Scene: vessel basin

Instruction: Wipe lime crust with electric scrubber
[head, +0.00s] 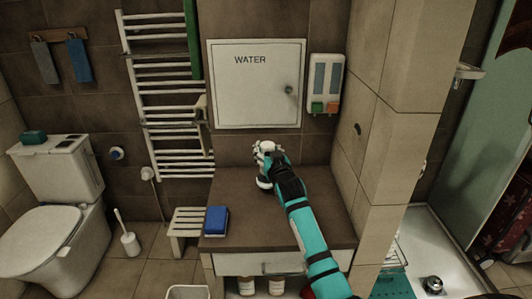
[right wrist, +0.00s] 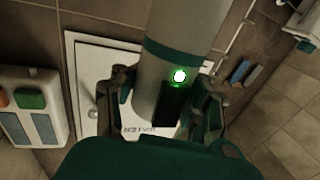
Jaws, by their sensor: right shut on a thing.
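The electric scrubber (right wrist: 171,35) is a pale grey cylinder with a dark green band and a glowing green light. My right gripper (right wrist: 163,108) is shut around its body in the right wrist view. In the head view my right gripper (head: 275,163) is over the back of the brown counter (head: 325,220), and the white scrubber (head: 264,183) shows just below it, low over the counter. I cannot tell whether the scrubber touches the surface. The lime crust cannot be made out; arm and gripper cover part of the counter. My left gripper is out of view.
A blue sponge-like block (head: 216,220) is at the counter's left edge, near a slatted stool (head: 187,222). Behind are the WATER panel (head: 250,95) and a soap dispenser (head: 325,84) on the wall. A tiled pillar (head: 390,130) stands right.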

